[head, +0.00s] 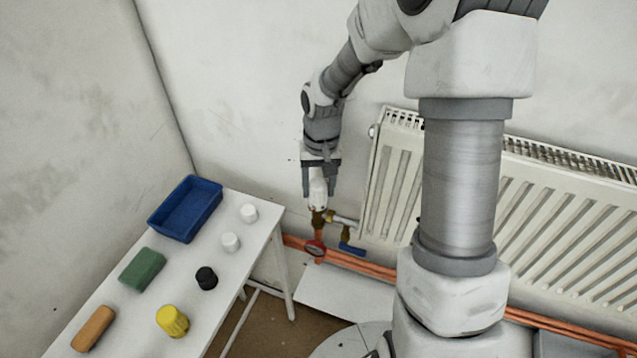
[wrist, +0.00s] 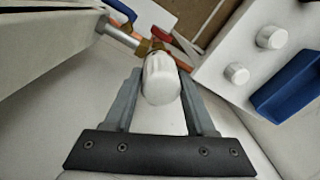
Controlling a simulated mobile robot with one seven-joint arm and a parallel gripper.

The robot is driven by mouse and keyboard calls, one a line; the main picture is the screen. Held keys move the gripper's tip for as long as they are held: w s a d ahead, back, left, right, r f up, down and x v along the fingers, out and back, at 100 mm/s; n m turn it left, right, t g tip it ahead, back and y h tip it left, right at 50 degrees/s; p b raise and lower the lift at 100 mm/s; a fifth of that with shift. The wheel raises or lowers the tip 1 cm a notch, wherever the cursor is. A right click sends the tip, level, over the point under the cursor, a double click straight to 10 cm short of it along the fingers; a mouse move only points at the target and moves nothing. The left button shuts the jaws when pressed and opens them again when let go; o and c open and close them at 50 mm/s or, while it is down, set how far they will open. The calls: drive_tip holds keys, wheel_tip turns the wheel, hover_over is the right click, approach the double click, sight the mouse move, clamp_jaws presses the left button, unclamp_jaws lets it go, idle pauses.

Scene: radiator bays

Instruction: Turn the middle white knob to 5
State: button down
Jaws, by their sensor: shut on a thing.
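A white ribbed knob (head: 318,197) sits upright on the brass valve (head: 319,218) at the radiator's left end. My gripper (head: 319,187) is above it with a finger on each side, shut on the knob. The wrist view shows the knob (wrist: 161,80) between the two fingers, with the brass fitting beyond it. No numbers or pointer can be read on the knob. Two more white knob-like pieces, a far one (head: 249,213) and a nearer one (head: 230,242), stand on the white table (head: 213,283).
The radiator (head: 400,165) is right of the valve. The table holds a blue tray (head: 187,210), green block (head: 142,269), black knob (head: 206,278), yellow piece (head: 172,320) and orange block (head: 94,328).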

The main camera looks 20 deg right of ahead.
sight(321, 182)
drive_tip(key=shift+n, duration=0.3)
drive_tip(key=shift+c, duration=1.1)
unclamp_jaws()
drive_tip(key=shift+r, duration=0.1)
wheel_tip(321, 182, up, 17)
drive_tip(key=p, duration=0.2)
drive_tip(key=shift+d+r, duration=0.15)
drive_tip(key=shift+d, duration=0.15)
